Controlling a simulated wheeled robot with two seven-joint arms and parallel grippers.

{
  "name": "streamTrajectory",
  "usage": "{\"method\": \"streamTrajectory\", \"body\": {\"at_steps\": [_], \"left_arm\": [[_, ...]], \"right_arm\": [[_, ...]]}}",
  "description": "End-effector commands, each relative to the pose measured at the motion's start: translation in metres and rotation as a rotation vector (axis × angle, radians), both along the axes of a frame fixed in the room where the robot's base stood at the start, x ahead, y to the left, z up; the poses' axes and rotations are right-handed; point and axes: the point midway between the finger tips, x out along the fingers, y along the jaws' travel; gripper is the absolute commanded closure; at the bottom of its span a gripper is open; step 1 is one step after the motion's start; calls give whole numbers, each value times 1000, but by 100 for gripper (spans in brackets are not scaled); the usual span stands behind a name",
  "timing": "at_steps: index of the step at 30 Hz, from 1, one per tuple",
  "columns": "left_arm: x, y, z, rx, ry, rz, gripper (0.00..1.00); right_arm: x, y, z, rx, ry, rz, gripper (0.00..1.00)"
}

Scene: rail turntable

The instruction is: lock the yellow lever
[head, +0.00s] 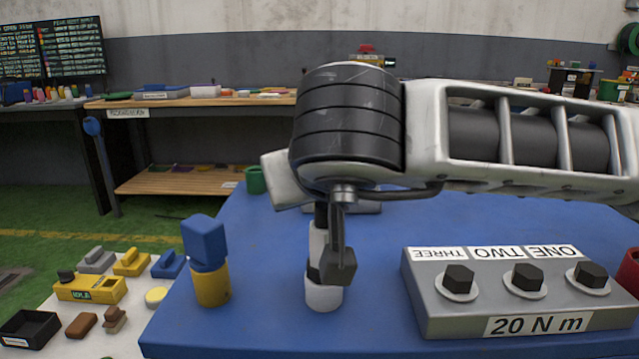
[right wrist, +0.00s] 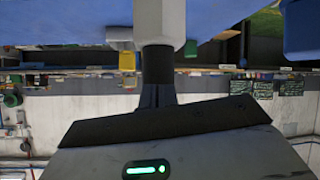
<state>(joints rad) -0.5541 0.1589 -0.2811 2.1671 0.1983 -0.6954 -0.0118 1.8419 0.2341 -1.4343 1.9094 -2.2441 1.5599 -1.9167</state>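A small yellow lever-shaped block (head: 131,262) stands on the white surface at the lower left in the head view, between a grey one (head: 96,260) and a blue one (head: 169,265). I cannot tell whether it is locked. My right gripper (head: 337,266) points down over the blue table, far to the right of these blocks. It is at a white upright post (head: 323,297), whose upper part is partly hidden behind a finger. The post also shows at the top of the right wrist view (right wrist: 161,20). I cannot tell whether the fingers grip it. My left gripper is not in view.
A grey box (head: 455,320) with several dark hex bolts, marked "20 N m", sits on the blue table (head: 260,245). A blue block (head: 205,243) stands on a yellow cylinder (head: 211,287) at the left edge. A yellow box (head: 90,288) and black tray (head: 30,328) are lower left.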

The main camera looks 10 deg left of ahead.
Motion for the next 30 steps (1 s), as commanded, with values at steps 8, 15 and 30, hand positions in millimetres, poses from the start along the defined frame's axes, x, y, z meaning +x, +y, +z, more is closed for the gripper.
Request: {"method": "streamTrajectory", "body": {"at_steps": [8,15,30], "left_arm": [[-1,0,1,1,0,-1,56],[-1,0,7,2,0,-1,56],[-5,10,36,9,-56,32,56]], "right_arm": [[-2,0,-6,-13,23,2,100],[-2,0,7,-11,18,2,100],[5,5,43,-11,14,-10,100]]}}
